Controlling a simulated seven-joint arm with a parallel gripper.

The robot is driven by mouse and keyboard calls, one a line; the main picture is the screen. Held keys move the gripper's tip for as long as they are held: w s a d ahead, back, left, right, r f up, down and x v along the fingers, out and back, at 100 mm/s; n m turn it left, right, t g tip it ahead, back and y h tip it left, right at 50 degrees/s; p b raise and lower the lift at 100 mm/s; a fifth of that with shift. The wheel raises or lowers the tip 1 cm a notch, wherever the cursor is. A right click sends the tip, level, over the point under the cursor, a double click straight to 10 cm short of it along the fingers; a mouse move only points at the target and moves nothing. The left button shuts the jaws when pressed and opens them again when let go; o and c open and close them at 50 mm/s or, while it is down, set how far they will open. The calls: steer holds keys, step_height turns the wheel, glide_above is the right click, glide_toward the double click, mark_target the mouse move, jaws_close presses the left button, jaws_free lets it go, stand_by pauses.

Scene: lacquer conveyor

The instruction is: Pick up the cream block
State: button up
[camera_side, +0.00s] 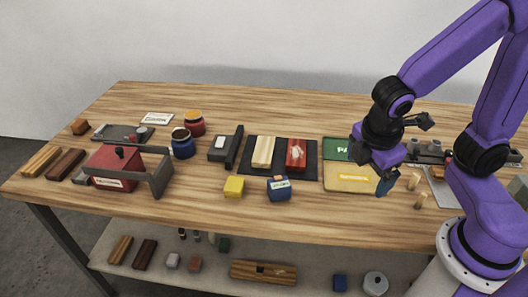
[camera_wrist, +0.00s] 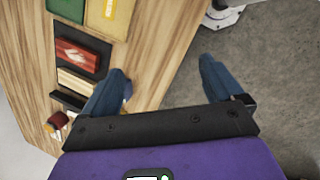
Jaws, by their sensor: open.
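The cream block (camera_side: 263,152) is a long pale bar lying on a black mat (camera_side: 254,171), just left of a red block (camera_side: 296,155). In the wrist view the cream block (camera_wrist: 76,82) is at the left, with the left finger close to its right end in the picture. My gripper (camera_side: 384,183) is right of the mat, above the right part of the table near the yellow pad.
A yellow pad (camera_side: 350,177) and green pad (camera_side: 337,149) lie right of the mat. A black upright piece (camera_side: 235,147) stands close left. Wooden pegs (camera_side: 414,182) stand at the right.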

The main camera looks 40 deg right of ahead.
mark_target(264, 147)
steer(key=w+a+f+n+t+h, duration=0.2)
steer(key=w+a+f+n, duration=0.1)
steer(key=w, duration=0.5)
steer(key=w+a+f+n+t+h, duration=0.2)
steer(key=w+a+f+n+t, duration=0.1)
steer(key=w, duration=0.5)
steer(key=w+a+f+n+t+h, duration=0.2)
steer(key=w+a+f+n, duration=0.2)
steer(key=w, duration=0.4)
steer(key=shift+w+a+f+n+t+h, duration=0.15)
steer(key=shift+w+f+n+t, duration=0.05)
steer(key=shift+f+n, duration=0.25)
steer(key=shift+w+a+f+n+t+h, duration=0.1)
steer(key=shift+w+f+n+t+h, duration=0.1)
steer(key=shift+f+n, duration=0.2)
steer(key=shift+w+f, duration=0.15)
steer(key=shift+f, duration=0.05)
steer(key=x, duration=1.7)
steer(key=shift+w+d+r, duration=0.1)
steer(key=shift+c, duration=0.3)
steer(key=c, duration=1.1)
